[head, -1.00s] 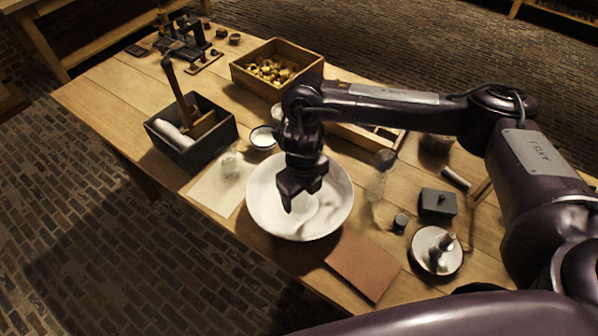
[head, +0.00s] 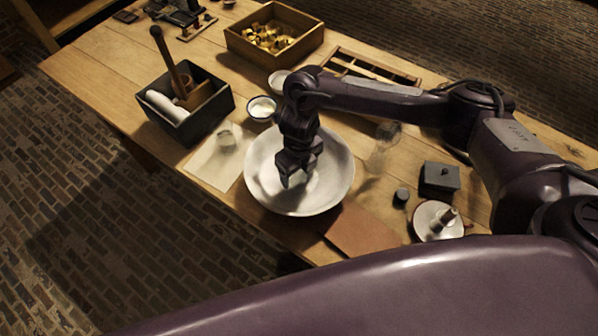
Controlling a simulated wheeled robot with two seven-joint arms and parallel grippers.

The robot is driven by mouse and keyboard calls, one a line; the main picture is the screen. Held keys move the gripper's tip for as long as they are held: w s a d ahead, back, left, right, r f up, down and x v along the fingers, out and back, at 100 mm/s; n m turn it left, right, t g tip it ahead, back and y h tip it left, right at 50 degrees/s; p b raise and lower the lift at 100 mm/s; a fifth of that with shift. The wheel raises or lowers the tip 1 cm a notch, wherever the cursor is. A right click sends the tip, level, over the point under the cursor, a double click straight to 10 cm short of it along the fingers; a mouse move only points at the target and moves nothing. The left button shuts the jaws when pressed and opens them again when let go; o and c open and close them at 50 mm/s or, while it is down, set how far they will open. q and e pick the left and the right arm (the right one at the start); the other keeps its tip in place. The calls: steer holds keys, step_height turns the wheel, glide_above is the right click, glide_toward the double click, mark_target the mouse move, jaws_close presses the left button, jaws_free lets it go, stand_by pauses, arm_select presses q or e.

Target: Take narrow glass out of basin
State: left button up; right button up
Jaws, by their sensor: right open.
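The white basin (head: 334,190) stands near the table's front edge. My right gripper (head: 291,180) points down over the basin's inside, its jaws open. I cannot make out a narrow glass clearly in the basin; the gripper covers part of the inside, and pale shapes beside it blend with the white wall. I cannot tell whether the fingers are around anything. My left gripper is not in view.
A clear glass (head: 228,138) stands on a pale sheet (head: 204,168) left of the basin. Another clear glass (head: 386,136) stands right of it. A dark box (head: 200,124), small bowl (head: 262,109), brown mat (head: 362,232) and white dish (head: 430,222) are nearby.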

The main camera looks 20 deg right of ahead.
steer(key=c, duration=1.2)
